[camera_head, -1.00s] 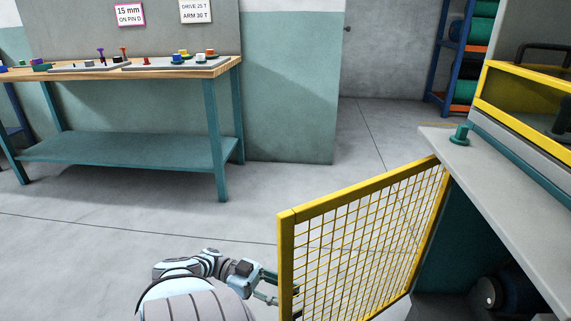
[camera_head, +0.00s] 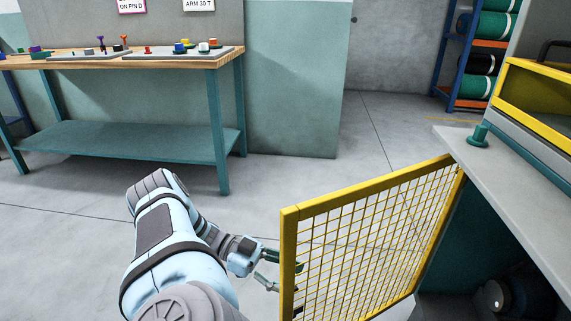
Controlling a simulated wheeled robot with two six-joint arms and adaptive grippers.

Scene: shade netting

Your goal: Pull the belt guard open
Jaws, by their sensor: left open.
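The belt guard (camera_head: 375,195) is a yellow-framed wire mesh panel at the lower right. It stands swung out from the side of the grey-topped machine (camera_head: 505,175), with its far edge at the machine. My left gripper (camera_head: 280,275) is at the guard's near, free edge, at the left of the frame post. Its jaws are apart, with one finger above the other. The fingertips reach behind the post and mesh, so whether they touch the guard cannot be told. My right gripper is not in view.
A wooden-topped workbench (camera_head: 120,60) with teal legs and small coloured parts stands at the back left. A blue rack (camera_head: 448,62) with rolls is at the back right. The grey floor (camera_head: 75,215) between bench and guard is clear.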

